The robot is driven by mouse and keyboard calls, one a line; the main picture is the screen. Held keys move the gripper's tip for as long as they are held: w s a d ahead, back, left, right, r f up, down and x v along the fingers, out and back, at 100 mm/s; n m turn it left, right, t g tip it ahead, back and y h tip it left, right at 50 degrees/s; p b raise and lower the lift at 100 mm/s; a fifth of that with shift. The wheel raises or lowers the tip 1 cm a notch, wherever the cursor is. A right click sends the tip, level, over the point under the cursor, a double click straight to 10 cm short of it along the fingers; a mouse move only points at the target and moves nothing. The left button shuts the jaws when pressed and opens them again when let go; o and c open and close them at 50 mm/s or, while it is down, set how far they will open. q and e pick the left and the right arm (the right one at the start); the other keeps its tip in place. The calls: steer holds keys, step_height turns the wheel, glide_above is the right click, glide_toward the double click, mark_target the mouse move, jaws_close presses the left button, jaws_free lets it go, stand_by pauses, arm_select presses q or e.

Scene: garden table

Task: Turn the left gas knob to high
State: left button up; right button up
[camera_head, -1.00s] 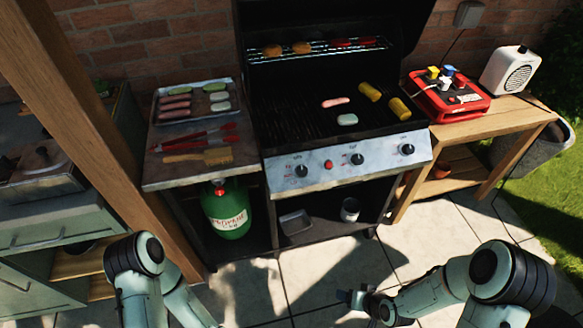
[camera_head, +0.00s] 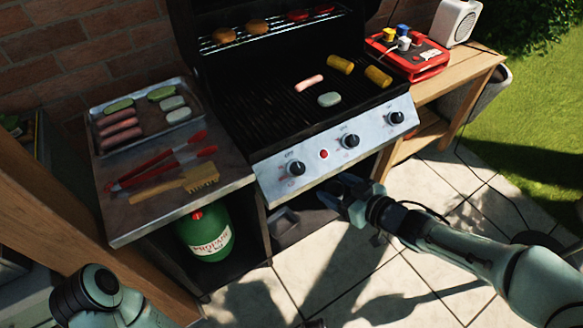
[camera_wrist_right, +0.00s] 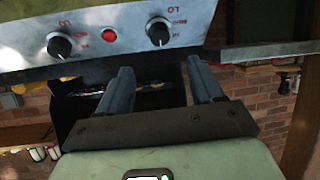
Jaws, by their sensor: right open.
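A red button (camera_head: 323,154) sits between the left and middle knob (camera_head: 350,141); the right knob (camera_head: 396,117) is farther right. A side shelf (camera_head: 226,185) with tongs (camera_head: 165,160) and a brush (camera_head: 198,177) juts out left. A green gas bottle (camera_head: 206,232) stands below it.

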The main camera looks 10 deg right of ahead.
mark_target(301, 169)
steer(key=b+x, duration=0.4)
steer(key=x, duration=0.8)
steer(key=shift+w, duration=0.1)
steer(key=shift+w+a+f+b, duration=0.15)
steer(key=shift+w+a+b, duration=0.1)
steer(key=shift+w+b, duration=0.15)
arm_select(q)
steer(key=w+a+f+t+y, duration=0.1)
steer(key=w+a+f+t, duration=0.1)
steer(key=w+f, duration=0.3)
steer(key=shift+w+a+f, duration=0.25)
steer(key=shift+w+a, duration=0.15)
steer(key=shift+w, duration=0.3)
